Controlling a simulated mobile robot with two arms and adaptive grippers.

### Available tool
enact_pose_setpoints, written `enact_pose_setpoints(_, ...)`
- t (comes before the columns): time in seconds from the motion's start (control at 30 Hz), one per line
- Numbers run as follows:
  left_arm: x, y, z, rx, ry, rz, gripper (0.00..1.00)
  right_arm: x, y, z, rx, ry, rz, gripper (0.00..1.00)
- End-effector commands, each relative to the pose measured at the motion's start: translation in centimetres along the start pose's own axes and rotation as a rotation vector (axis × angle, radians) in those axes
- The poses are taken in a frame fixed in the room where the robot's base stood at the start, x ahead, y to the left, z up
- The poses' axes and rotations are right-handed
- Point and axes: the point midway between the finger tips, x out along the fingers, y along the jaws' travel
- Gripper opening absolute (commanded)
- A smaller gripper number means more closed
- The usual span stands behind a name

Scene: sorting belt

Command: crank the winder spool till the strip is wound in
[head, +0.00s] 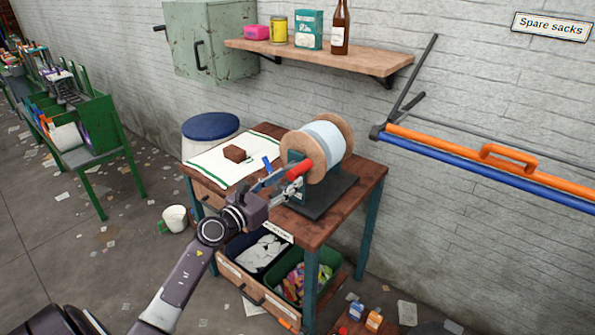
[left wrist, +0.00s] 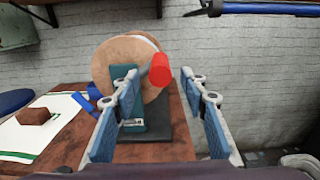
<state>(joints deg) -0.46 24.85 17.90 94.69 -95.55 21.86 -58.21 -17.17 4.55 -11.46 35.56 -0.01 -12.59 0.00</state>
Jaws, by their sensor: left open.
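The winder spool (head: 323,141) has wooden flanges and a pale band around its drum. It sits on a dark green stand with a dark base plate (head: 322,196). Its red crank handle (head: 300,169) points toward me. A white strip with green edges (head: 209,168) lies flat on the table, with a brown block (head: 235,153) on it; I cannot tell whether it joins the spool. My left gripper (head: 281,179) is open at the crank. In the left wrist view the red handle (left wrist: 160,70) shows between the open fingertips (left wrist: 160,84), without visible grip. My right gripper is out of view.
The wooden table (head: 365,172) has bins of scraps below. A shelf (head: 320,58) with a bottle and boxes and a green cabinet (head: 208,42) are on the wall behind. An orange and blue rail (head: 480,165) is at right. A blue-topped drum (head: 210,126) stands behind the table.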

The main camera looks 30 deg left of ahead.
Motion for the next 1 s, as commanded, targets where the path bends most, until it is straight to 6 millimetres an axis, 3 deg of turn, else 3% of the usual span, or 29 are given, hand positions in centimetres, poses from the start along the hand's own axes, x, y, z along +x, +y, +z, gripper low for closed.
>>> enact_pose_setpoints(0.33,4.5,0.0,0.1,-0.001,-0.002,0.001,0.4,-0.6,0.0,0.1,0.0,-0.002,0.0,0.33)
enact_pose_setpoints(0.77,5.3,0.0,0.0,0.002,0.0,-0.001,0.4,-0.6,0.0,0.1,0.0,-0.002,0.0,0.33)
enact_pose_setpoints(1.0,5.3,0.0,0.0,0.003,0.0,0.0,0.14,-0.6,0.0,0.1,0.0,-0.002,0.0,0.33)
